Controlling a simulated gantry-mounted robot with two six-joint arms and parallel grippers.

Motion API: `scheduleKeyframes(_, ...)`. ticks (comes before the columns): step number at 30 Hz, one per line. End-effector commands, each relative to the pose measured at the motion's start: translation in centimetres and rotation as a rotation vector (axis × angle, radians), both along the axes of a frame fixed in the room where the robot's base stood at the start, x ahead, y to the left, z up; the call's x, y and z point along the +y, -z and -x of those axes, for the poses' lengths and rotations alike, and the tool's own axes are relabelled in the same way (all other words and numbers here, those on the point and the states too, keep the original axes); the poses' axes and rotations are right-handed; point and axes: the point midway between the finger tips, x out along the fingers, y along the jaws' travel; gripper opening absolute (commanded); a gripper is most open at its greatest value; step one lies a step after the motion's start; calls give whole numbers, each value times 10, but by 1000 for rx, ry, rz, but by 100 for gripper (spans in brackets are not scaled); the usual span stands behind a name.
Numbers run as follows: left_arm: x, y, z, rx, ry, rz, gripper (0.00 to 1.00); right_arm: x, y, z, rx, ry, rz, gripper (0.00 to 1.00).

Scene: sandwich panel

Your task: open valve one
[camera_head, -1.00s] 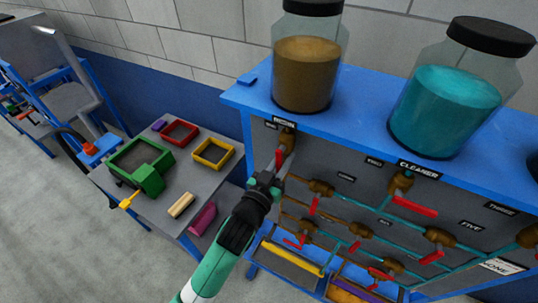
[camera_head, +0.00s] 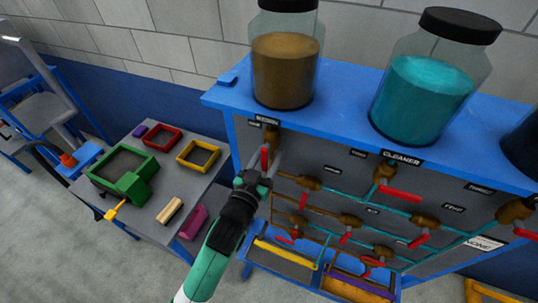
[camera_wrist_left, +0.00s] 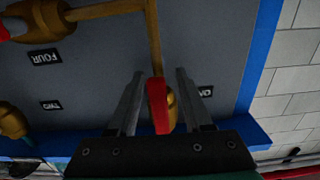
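The upper-left valve on the panel has a brown body (camera_head: 271,135) and a red handle (camera_head: 265,157) that hangs down. A small label (camera_head: 254,124) beside it is too small to read in the head view. My left gripper (camera_head: 268,168) is at this handle. In the left wrist view the red handle (camera_wrist_left: 158,106) lies between the two grey fingers of the left gripper (camera_wrist_left: 159,74), with a gap on each side. The fingers are open. My right gripper is not in view.
Several other red-handled valves sit on the panel, joined by brown and teal pipes. A brown-filled jar (camera_head: 285,70) and a teal-filled jar (camera_head: 417,98) stand on the blue shelf (camera_head: 340,125). A grey side table (camera_head: 150,215) holds coloured frames and blocks. Trays lie below the panel.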

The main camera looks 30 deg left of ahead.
Motion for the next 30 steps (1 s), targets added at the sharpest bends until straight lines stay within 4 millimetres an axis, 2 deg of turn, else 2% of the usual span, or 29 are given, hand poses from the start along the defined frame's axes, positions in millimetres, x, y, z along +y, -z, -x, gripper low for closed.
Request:
scheduleKeyframes(5,0,1,1,1,0,1,50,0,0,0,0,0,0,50)
scheduleKeyframes(8,-2,2,10,2,1,1,50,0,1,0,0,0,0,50)
scheduleKeyframes(11,-4,2,27,2,2,1,50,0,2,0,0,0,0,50)
scheduleKeyframes(18,-11,3,84,2,2,1,50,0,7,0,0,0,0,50)
scheduleKeyframes(21,-13,2,102,1,1,0,50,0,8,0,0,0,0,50)
scheduleKeyframes(25,-14,1,114,0,1,0,50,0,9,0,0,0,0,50)
scheduleKeyframes(30,-15,0,116,0,0,1,50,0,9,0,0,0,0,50)
